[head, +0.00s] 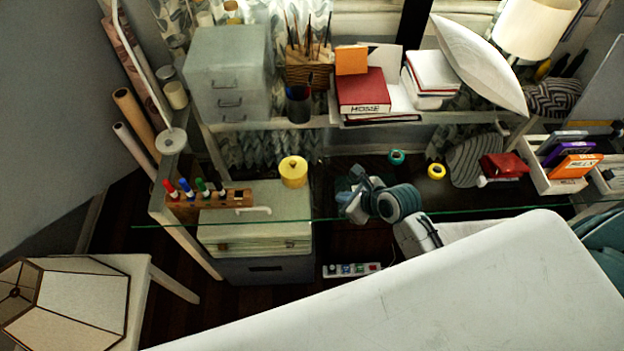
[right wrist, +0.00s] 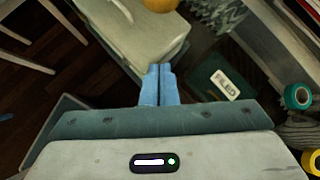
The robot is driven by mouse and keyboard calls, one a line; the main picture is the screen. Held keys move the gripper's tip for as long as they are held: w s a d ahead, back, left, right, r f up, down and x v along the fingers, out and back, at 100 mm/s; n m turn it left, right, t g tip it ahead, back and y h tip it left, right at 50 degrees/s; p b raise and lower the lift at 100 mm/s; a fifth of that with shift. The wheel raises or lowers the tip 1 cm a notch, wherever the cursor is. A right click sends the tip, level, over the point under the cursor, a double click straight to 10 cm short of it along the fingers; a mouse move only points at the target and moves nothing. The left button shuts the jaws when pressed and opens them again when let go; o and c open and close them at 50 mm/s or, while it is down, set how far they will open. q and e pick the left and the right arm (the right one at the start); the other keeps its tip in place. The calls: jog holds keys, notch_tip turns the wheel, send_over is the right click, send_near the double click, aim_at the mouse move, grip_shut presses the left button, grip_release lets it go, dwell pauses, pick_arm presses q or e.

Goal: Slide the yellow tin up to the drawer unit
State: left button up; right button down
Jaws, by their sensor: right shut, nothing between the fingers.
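The yellow tin (head: 293,172) stands upright on the glass desk top, and a sliver of it shows at the top edge of the right wrist view (right wrist: 160,4). The grey drawer unit (head: 228,75) stands behind and to the left of the tin, with a visible gap between them. My right gripper (head: 345,205) is to the right of the tin and nearer the front, apart from it. Its two blue fingers, seen in the right wrist view (right wrist: 158,84), are shut with nothing between them. My left gripper is not in view.
A wooden holder with markers (head: 208,197) sits left of the tin. A teal tape roll (head: 397,157) and a yellow tape roll (head: 436,171) lie to the right. A green item marked FILED (right wrist: 225,85) is near my fingers. The glass between tin and gripper looks clear.

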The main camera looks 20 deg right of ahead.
jog(key=r+m, duration=0.2)
jog(key=p, duration=0.3)
send_near(304, 181)
notch_tip(304, 181, down, 4)
jog(key=shift+a+f, duration=0.1)
jog(key=shift+w+a+p, duration=0.2)
jog(key=shift+w+a, duration=0.1)
jog(key=shift+w, duration=0.2)
jog(key=shift+w+a+p, duration=0.2)
jog(key=shift+w+a, duration=0.05)
jog(key=shift+w, duration=0.3)
jog(key=shift+w+a, duration=0.35)
jog(key=shift+w, duration=0.25)
